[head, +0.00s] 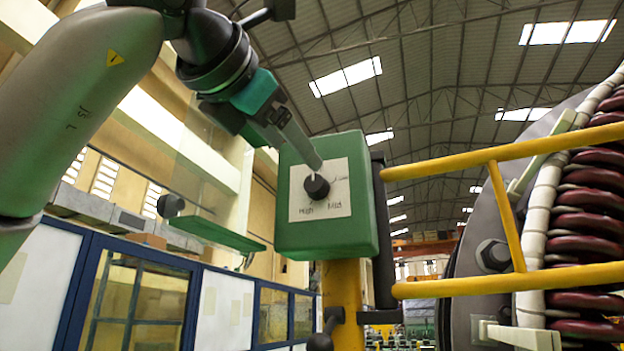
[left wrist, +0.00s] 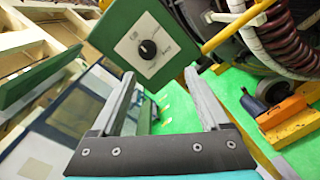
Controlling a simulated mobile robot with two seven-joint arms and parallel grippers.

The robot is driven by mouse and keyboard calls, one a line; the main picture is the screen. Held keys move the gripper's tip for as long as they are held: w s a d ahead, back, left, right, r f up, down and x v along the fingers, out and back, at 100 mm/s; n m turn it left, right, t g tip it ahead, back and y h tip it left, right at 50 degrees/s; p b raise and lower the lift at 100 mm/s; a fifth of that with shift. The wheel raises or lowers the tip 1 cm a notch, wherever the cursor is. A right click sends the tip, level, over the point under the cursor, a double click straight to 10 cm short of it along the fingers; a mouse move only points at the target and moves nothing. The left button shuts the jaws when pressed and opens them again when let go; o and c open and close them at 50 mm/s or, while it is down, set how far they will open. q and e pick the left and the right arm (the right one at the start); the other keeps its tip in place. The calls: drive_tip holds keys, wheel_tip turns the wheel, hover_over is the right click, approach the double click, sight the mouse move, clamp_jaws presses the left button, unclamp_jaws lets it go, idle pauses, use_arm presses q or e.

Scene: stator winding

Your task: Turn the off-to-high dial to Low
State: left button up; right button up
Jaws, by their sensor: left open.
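The dial is a round black knob (head: 316,187) on a white plate (head: 341,206) on the front of a green box (head: 365,240). Small lettering surrounds the knob; the lower marks look like HIGH and MED, and the others are too small to read. In the left wrist view the knob (left wrist: 147,49) lies ahead of and between the fingertips, with a pale mark on its face. My left gripper (head: 312,160) is open and empty, its fingers reaching toward the plate from the upper left. The fingertips appear close to the knob but not around it. My right gripper is not in view.
A yellow post (head: 342,285) carries the green box. Yellow rails (head: 505,155) run right from it toward a large machine with dark red coils (head: 590,225). A green panel (head: 218,234) is at the left, before blue-framed cabinets (head: 130,300).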

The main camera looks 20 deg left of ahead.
sight(313, 183)
use_arm(q)
drive_tip(key=shift+n+y, duration=0.4)
drive_tip(key=shift+y, duration=0.1)
drive_tip(key=w+p, duration=0.1)
drive_tip(key=w, duration=0.3)
drive_tip(key=w+p, duration=0.1)
drive_tip(key=w, duration=0.4)
drive_tip(key=w+a+r+p, duration=0.1)
drive_tip(key=w+p, duration=0.1)
drive_tip(key=w, duration=0.3)
drive_tip(key=shift+c, duration=0.2)
clamp_jaws()
